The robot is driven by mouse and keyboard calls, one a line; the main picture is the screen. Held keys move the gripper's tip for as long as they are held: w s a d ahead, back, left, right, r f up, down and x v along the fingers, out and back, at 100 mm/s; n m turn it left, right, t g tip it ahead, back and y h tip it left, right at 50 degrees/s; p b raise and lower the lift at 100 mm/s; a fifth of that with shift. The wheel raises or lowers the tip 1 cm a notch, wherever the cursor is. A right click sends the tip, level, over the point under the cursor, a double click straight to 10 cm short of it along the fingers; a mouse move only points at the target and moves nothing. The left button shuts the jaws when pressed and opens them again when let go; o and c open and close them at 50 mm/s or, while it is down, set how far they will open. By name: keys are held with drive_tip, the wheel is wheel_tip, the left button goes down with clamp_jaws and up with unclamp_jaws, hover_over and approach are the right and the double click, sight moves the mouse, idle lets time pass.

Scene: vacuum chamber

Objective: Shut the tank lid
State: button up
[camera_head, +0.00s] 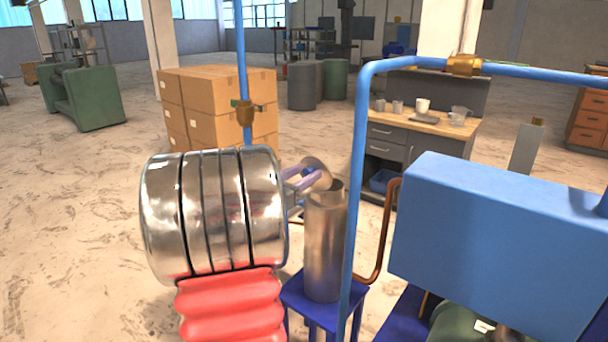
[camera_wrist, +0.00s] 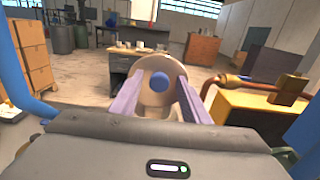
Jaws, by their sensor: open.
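The tank (camera_head: 325,245) is an upright metal cylinder on a blue stand. Its round lid (camera_head: 321,179) is raised and tilted at the tank's top, so the mouth shows open. In the wrist view the lid (camera_wrist: 160,65) is a beige disc facing me, with a round blue knob (camera_wrist: 160,81) at its middle. My gripper (camera_head: 304,180) is open, with its purple fingers reaching toward the lid from the left. In the wrist view my gripper (camera_wrist: 163,84) has one finger on each side of the knob. I cannot tell whether they touch the lid. My arm partly hides the fingers.
A blue pipe (camera_head: 358,180) rises just right of the tank, and a copper pipe (camera_head: 385,240) bends beside it. A large blue box (camera_head: 490,250) stands at the right. Cardboard boxes (camera_head: 215,100) and a workbench (camera_head: 420,125) with cups stand behind.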

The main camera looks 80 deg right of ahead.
drive_tip(key=shift+c, duration=0.5)
clamp_jaws()
drive_tip(key=shift+s+d, duration=0.1)
drive_tip(key=shift+s, duration=0.05)
